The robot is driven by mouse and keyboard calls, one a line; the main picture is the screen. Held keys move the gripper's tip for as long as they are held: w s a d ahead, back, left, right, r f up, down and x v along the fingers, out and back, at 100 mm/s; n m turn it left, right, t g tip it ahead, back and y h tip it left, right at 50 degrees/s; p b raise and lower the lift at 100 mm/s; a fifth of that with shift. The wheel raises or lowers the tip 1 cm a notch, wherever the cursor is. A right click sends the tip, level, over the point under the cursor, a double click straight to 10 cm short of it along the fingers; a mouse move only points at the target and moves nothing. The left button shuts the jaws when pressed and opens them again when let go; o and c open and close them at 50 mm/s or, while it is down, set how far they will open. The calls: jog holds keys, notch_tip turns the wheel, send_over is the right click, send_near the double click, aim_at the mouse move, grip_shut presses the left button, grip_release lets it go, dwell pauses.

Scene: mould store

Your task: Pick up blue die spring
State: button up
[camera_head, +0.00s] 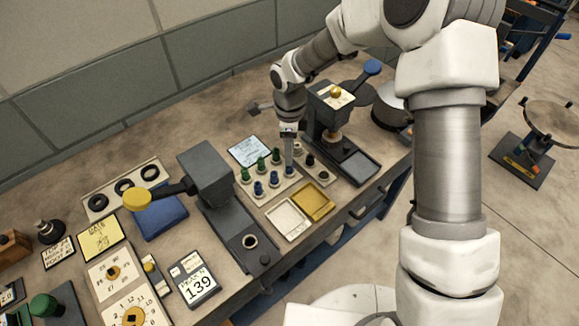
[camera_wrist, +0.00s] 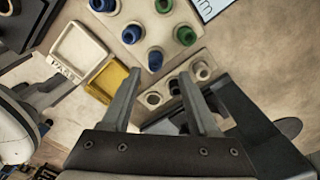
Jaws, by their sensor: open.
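Several blue die springs stand upright in a cream rack (camera_head: 269,198), in a row in front of a row of green springs (camera_head: 261,164). Blue springs show at the left (camera_head: 258,188), middle (camera_head: 273,180) and right (camera_head: 289,171) of that row. My gripper (camera_head: 289,162) points down over the right end of the row. In the wrist view my gripper (camera_wrist: 158,76) is open, with nothing held. The nearest blue spring (camera_wrist: 155,60) appears just past the gap between the fingertips; I cannot tell its height relative to them. Two more blue springs (camera_wrist: 131,33) (camera_wrist: 103,5) lie farther up-left.
A cream block (camera_wrist: 153,99) with black and cream springs is right beside the rack. A dark press (camera_head: 335,120) stands behind it at right, another (camera_head: 207,174) at left. A cream tray (camera_head: 288,221) and a yellow tray (camera_head: 313,202) lie in front. A card (camera_head: 249,151) lies behind.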

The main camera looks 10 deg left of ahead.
aim_at(289, 168)
jog(key=shift+s+f+p, duration=0.2)
jog(key=shift+f+p, duration=0.1)
jog(key=shift+f, duration=1.1)
jog(key=shift+s+f+p, duration=0.2)
jog(key=shift+f+p, duration=0.05)
jog(key=shift+f, duration=1.15)
jog(key=shift+c, duration=0.2)
grip_shut()
